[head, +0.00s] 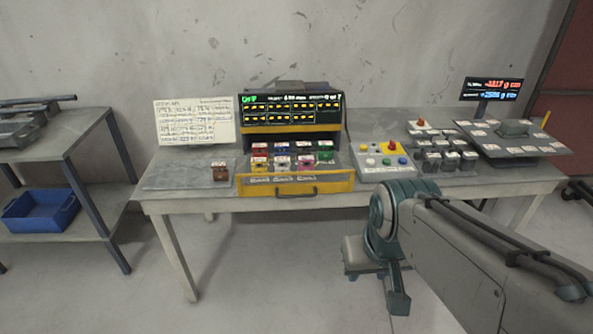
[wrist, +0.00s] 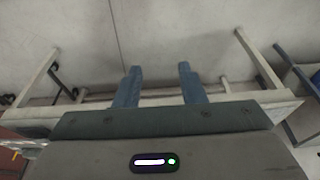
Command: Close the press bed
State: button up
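The press bed (head: 338,171) is a drawer-like tray with a yellow front and a dark handle (head: 296,191). It sticks out from under the press (head: 290,92) toward the table's front edge and carries several coloured blocks with white labels in rows. My gripper (wrist: 158,70) shows in the wrist view with its two blue fingers apart and nothing between them. In the head view my arm's end hangs in front of the table, right of the bed and below the table top; the fingertips are hard to make out there.
A button panel (head: 385,162) stands right of the bed. Labelled weights (head: 446,160) and a grey plate (head: 535,145) lie farther right. A small brown block (head: 220,171) sits at left. A side shelf holds a blue bin (head: 40,211). Floor before the table's left half is clear.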

aim_at(328, 177)
jog(key=k, duration=0.6)
jog(key=u, duration=0.75)
jog(key=i, duration=1.4)
jog(key=z, duration=0.8)
